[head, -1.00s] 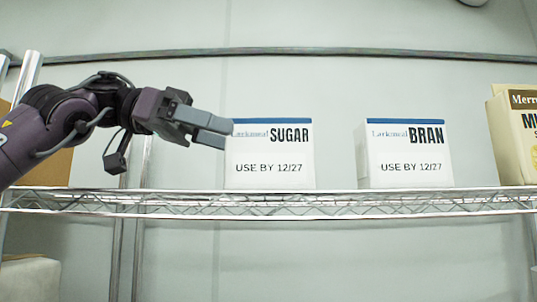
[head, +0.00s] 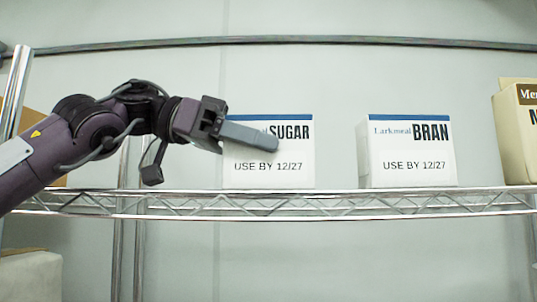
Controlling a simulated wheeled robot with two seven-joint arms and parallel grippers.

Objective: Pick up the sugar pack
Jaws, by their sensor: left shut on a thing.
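The sugar pack (head: 275,178) is a white box with a blue top edge, black "SUGAR" lettering and "USE BY 12/27". It stands upright on the wire shelf (head: 300,205), left of the middle. My left gripper (head: 262,142) reaches in from the left and is shut on the sugar pack. One grey finger lies across the box's upper front and covers part of the brand name. The other finger is hidden. The box's base appears level with the shelf. My right gripper is not in view.
A similar white bran pack (head: 410,150) stands to the right, with a clear gap between. A cream package (head: 515,140) is cut off at the right edge. A brown box (head: 36,122) is partly behind my left arm. A metal post (head: 14,95) stands at the far left.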

